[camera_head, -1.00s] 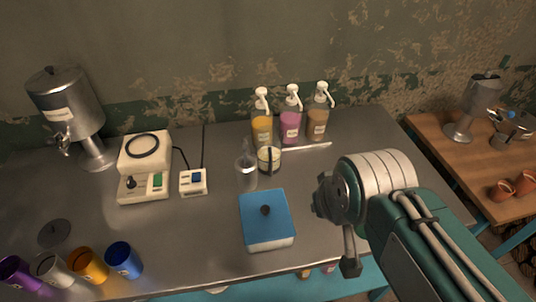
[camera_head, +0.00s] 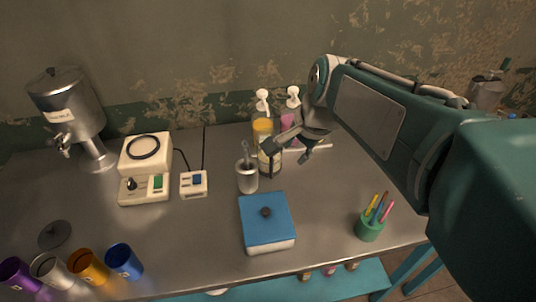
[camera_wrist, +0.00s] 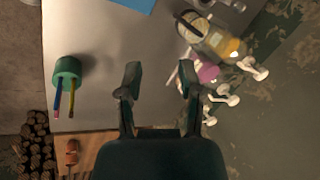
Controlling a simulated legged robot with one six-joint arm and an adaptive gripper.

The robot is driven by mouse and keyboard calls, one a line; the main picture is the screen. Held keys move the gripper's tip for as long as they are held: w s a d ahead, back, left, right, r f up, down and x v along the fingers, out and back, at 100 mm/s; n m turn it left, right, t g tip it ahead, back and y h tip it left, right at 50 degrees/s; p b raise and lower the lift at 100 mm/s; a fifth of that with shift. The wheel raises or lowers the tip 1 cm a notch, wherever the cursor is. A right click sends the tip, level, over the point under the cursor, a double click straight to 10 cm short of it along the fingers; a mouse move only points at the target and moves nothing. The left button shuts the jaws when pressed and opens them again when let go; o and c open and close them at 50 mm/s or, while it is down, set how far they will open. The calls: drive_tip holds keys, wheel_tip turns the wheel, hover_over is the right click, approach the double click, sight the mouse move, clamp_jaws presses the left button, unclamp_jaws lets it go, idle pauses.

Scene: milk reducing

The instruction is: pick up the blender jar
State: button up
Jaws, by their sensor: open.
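My gripper (camera_head: 291,150) is open above the table and partly covers the jar in the head view. Nothing is between the fingers. How far the fingers are from the jar is hard to tell.
Pump bottles (camera_head: 262,127) stand behind the jar. A blue-lidded box (camera_head: 267,222) is in front, a green pen cup (camera_head: 369,226) at right. The white blender base (camera_head: 145,170) is at left. Bare table lies between box and pen cup.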

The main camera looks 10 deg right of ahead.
drive_tip(key=w+f+m, duration=0.2)
drive_tip(key=w+m, duration=0.3)
drive_tip(key=w, duration=0.2)
drive_tip(key=m+g+y, duration=0.2)
drive_tip(key=m, duration=0.5)
hover_over(266, 168)
wheel_tip(266, 168, down, 14)
drive_tip(key=shift+r, duration=0.25)
clamp_jaws()
drive_tip(key=shift+w, duration=0.1)
